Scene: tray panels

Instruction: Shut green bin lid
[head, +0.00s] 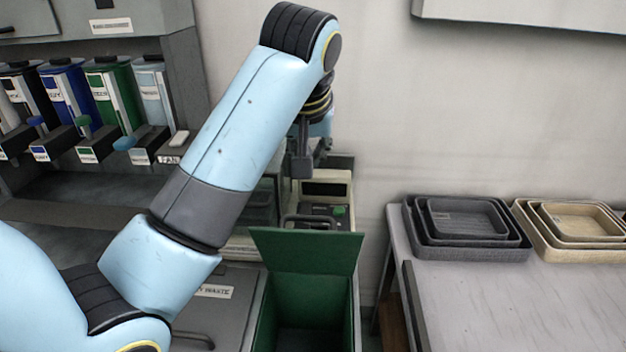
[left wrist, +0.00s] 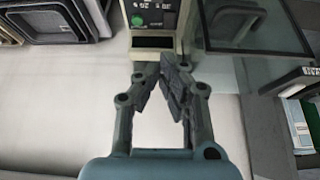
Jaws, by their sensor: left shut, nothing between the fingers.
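The green bin (head: 310,318) stands at the bottom middle of the head view, with its dark inside showing. Its green lid (head: 306,251) is raised along the far edge and leans back, so the bin is open. My left arm reaches in from the left and bends down. My left gripper (head: 302,170) hangs above and beyond the lid, apart from it. In the left wrist view the gripper's fingers (left wrist: 155,68) are shut and hold nothing. The bin and lid do not show in that view. My right gripper is in neither view.
A beige device with a green button (head: 340,211) stands behind the lid. A grey cabinet top with a waste label (head: 214,291) lies left of the bin. Nested dark trays (head: 430,247) and beige trays (head: 567,253) sit on a pale table at right.

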